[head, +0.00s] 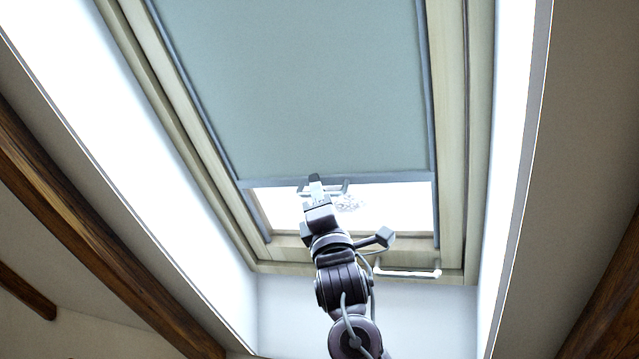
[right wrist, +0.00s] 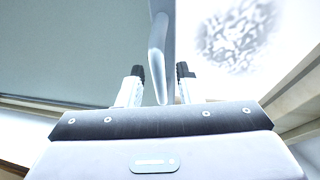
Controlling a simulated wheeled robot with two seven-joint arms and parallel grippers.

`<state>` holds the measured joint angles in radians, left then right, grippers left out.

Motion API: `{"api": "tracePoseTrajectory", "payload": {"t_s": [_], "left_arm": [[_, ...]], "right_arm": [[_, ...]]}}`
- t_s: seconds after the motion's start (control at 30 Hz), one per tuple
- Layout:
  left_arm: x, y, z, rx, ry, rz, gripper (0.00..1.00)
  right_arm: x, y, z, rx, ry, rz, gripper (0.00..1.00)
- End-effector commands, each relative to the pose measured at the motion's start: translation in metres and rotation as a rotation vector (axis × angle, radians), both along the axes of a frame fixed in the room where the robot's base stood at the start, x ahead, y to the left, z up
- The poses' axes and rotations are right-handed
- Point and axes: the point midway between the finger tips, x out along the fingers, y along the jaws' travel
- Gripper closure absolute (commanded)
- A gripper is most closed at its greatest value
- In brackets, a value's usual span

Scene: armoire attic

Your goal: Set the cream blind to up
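The blind (head: 300,90) looks pale grey-green in this light and covers most of the skylight in the head view. Its grey bottom bar (head: 400,179) sits above a bright uncovered strip of glass. A small grey handle (head: 343,187) hangs at the bar. My right gripper (head: 316,183) is raised to the handle. In the right wrist view the blind (right wrist: 60,50) fills the left, and the handle (right wrist: 158,50) runs between the two separated fingertips of my right gripper (right wrist: 160,72). Gaps show on both sides of it, so the gripper looks open. My left gripper is not in view.
The wooden window frame (head: 452,130) surrounds the blind, with a white window handle (head: 408,273) on its lower edge. Bright sloped reveal walls (head: 120,130) flank the opening. Dark wooden beams (head: 90,240) cross the ceiling on both sides.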

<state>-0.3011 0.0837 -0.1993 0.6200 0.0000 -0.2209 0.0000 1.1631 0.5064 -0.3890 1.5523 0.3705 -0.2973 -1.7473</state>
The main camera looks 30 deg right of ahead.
Motion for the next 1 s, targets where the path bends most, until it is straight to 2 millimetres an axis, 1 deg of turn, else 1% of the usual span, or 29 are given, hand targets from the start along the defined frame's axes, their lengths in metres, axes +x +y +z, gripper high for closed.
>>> {"api": "tracePoseTrajectory", "payload": {"t_s": [0.03,0.1,0.23,0.27,0.5,0.83,1.0], "left_arm": [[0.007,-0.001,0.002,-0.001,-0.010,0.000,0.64],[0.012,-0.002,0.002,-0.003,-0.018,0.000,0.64],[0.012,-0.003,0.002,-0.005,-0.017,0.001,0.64],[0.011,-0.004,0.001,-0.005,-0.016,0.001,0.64],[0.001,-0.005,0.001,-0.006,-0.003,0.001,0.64],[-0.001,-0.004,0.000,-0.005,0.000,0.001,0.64],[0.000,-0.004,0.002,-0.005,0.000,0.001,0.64]], "right_arm": [[0.001,0.000,0.001,0.000,0.001,0.000,0.68],[0.001,0.000,0.001,0.000,0.001,0.000,0.68],[0.001,0.000,0.000,0.000,0.001,0.000,0.68],[0.001,0.000,0.000,0.000,0.001,0.000,0.69],[0.001,0.000,0.000,0.000,0.001,0.000,1.00],[0.001,0.000,0.001,0.001,0.000,0.001,1.00],[-0.006,0.008,0.011,0.000,-0.003,0.002,1.00]]}}
